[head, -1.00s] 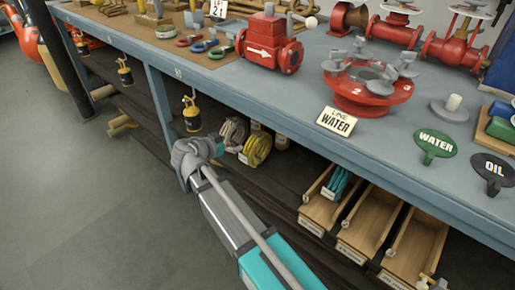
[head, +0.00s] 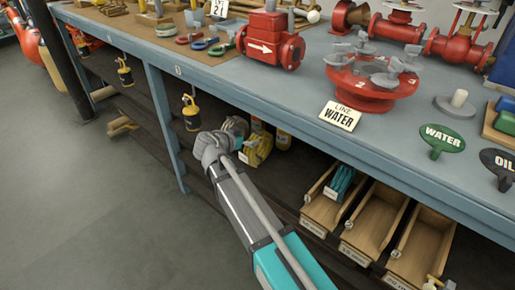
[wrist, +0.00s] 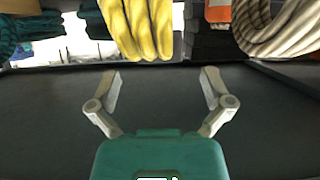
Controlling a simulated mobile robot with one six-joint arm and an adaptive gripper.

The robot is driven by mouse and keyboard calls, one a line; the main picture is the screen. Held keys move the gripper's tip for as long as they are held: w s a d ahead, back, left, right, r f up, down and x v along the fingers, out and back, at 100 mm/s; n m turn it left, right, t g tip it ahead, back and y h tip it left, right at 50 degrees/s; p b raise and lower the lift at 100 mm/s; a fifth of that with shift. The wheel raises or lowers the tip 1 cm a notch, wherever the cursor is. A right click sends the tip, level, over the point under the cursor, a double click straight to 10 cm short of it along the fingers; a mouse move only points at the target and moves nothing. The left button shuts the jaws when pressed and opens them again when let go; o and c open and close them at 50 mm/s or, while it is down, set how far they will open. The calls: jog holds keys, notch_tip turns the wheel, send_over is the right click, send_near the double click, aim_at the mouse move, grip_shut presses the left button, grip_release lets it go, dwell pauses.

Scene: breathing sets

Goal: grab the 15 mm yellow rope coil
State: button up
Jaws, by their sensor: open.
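The yellow rope coil (head: 257,151) is on the lower shelf under the bench, just right of my gripper in the head view. In the wrist view the yellow coil (wrist: 140,28) shows at the top middle, its strands side by side. My gripper (wrist: 160,75) is open and empty, its two fingers spread to either side of the coil's line. The coil appears just beyond the fingertips, with no contact visible. In the head view my wrist and the gripper body (head: 236,138) partly hide the coils.
A grey-beige rope coil (wrist: 278,28) is close to the right finger side in the wrist view. Wooden bins (head: 375,222) stand to the right on the shelf. A yellow lantern-like item (head: 191,113) and the blue bench leg (head: 165,125) are to the left. The bench top is overhead.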

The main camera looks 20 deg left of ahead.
aim_at(257, 135)
jog(key=shift+b+x, duration=0.95)
jog(key=shift+x, duration=1.7)
jog(key=shift+d+r, duration=0.1)
jog(key=c, duration=1.2)
jog(key=shift+c, duration=0.2)
